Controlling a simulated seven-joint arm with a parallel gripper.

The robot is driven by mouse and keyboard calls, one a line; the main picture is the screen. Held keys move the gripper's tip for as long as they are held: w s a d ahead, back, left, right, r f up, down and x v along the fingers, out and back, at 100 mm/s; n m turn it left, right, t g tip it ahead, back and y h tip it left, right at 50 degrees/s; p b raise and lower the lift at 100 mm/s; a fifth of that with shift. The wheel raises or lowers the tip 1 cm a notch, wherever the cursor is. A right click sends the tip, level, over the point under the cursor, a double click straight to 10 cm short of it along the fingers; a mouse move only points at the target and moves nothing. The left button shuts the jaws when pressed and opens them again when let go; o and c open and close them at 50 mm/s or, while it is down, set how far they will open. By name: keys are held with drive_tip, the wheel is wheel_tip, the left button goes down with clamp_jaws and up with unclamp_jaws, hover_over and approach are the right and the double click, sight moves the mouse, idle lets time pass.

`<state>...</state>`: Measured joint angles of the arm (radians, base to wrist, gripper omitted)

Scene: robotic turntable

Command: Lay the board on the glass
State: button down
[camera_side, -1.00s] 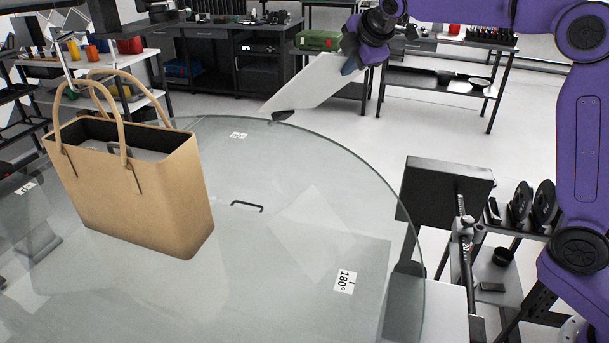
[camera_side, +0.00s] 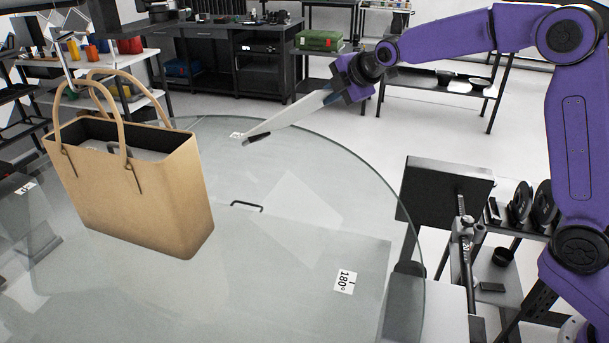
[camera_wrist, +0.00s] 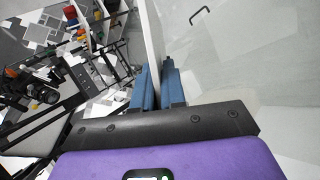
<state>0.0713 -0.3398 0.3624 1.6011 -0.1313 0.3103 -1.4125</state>
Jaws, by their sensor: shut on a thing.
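A thin white board with a black handle (camera_side: 256,138) at its far lower end is held in my gripper (camera_side: 345,92). The board (camera_side: 292,112) is tilted, sloping down to the left above the back edge of the round glass turntable (camera_side: 290,230). In the wrist view the blue fingers of my gripper (camera_wrist: 157,85) are closed on the board (camera_wrist: 152,40), which is seen nearly edge-on. A black handle (camera_wrist: 200,15) shows beyond in that view. A pale reflection of the board appears on the glass.
A tan bag (camera_side: 150,190) with two tall handles stands on the left part of the glass. A small black handle-like shape (camera_side: 247,206) shows near the middle. The right side of the glass, by the 180° label (camera_side: 345,281), is clear. A black box on a stand (camera_side: 440,195) is beyond the right edge.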

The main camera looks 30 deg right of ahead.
drive_tip(key=shift+f, duration=2.05)
drive_tip(key=c, duration=1.4)
unclamp_jaws()
drive_tip(key=shift+o, duration=0.2)
drive_tip(key=v, duration=0.8)
